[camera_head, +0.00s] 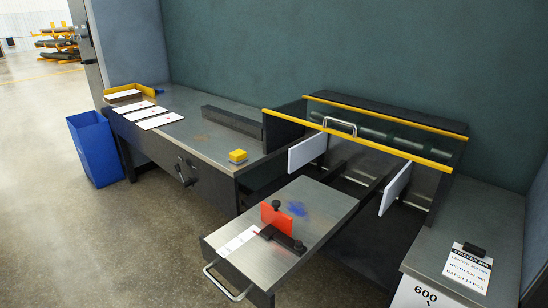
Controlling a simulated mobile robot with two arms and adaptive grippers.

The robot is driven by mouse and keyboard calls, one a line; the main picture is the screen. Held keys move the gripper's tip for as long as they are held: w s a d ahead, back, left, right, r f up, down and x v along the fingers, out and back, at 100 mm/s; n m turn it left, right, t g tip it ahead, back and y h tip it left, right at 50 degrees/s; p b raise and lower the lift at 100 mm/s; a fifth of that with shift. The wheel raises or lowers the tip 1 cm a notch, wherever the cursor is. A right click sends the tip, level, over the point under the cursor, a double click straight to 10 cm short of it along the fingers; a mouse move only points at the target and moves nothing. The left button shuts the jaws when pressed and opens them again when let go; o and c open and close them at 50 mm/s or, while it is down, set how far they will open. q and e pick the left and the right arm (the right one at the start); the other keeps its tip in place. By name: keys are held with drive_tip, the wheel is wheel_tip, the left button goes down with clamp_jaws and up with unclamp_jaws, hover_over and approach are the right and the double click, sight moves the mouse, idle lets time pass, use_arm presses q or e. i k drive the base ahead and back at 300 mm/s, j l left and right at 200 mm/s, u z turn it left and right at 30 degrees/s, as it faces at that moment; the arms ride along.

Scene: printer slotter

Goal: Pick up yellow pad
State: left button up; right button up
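A small yellow pad (238,156) lies on the grey metal table top (190,150), close to its front right corner. It looks like a little block, and nothing covers it. Neither of my grippers shows in the head view, and no hand is at the pad.
White sheets (160,119) lie at the table's left, and a dark bar (232,121) stands behind the pad. A slotter machine (365,135) with yellow rails is at the right. A lower table (330,204) bears an orange plate (276,216). A blue bin (95,148) stands on the floor.

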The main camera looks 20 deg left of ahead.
sight(237, 156)
drive_tip(key=i+j+z, duration=0.1)
drive_tip(key=j+z, duration=0.3)
drive_tip(key=i+j+z, duration=0.1)
drive_tip(key=j+z, duration=0.5)
drive_tip(key=z, duration=0.15)
drive_tip(key=j+z, duration=0.45)
drive_tip(key=j, duration=0.35)
drive_tip(key=k+j+z, duration=0.1)
drive_tip(key=j, duration=0.35)
drive_tip(key=k+j, duration=0.15)
drive_tip(key=j, duration=0.25)
drive_tip(key=k+j+z, duration=0.15)
drive_tip(key=j, duration=0.3)
drive_tip(key=j+z, duration=0.1)
drive_tip(key=j, duration=0.35)
drive_tip(key=k+j+z, duration=0.1)
drive_tip(key=j, duration=0.3)
drive_tip(key=k, duration=0.1)
